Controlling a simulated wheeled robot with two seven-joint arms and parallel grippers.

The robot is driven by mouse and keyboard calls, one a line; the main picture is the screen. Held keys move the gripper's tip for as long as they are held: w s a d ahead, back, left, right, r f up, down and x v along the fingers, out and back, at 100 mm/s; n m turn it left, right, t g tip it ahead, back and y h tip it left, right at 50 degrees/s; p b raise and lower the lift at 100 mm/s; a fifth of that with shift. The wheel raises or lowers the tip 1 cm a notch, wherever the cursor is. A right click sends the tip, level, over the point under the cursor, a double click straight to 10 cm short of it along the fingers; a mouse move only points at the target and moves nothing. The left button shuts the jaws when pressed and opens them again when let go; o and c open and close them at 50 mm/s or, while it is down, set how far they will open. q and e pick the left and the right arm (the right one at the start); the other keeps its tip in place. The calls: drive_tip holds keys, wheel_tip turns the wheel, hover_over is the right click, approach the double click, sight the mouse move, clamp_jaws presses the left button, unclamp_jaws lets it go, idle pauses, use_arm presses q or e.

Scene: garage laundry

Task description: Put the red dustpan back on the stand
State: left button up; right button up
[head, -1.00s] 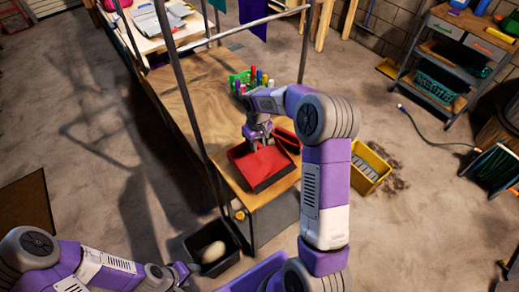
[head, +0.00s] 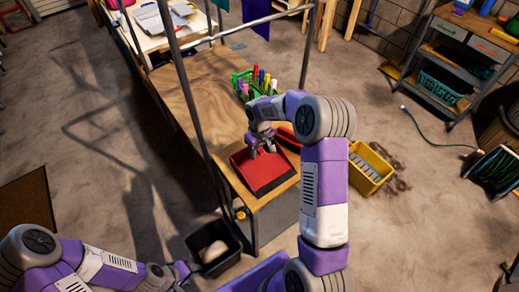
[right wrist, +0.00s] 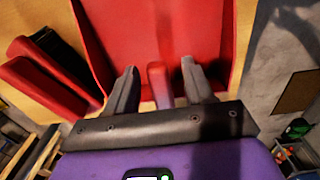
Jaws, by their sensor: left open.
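The red dustpan (head: 264,175) lies on the near end of the wooden tabletop. My right gripper (head: 262,150) is over its back edge. In the right wrist view the dustpan's pan (right wrist: 150,30) is ahead of the fingers. Its red handle (right wrist: 157,85) lies between the two fingertips of my right gripper (right wrist: 160,75), with gaps on both sides, so the gripper is open around it. My left gripper (head: 188,272) is low at the left, open and empty, apart from the dustpan. I cannot clearly pick out a separate stand.
Another red piece with a dark part (head: 288,139) lies beside the dustpan. A green holder with bottles (head: 243,86) is farther back. Metal posts (head: 187,85) rise from the table. A black bin (head: 222,263) and yellow crate (head: 369,168) stand on the floor.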

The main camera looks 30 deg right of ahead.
drive_tip(key=shift+r, duration=0.25)
wheel_tip(320, 180, up, 12)
drive_tip(key=p, duration=0.1)
drive_tip(key=shift+p, duration=0.35)
idle(0.4)
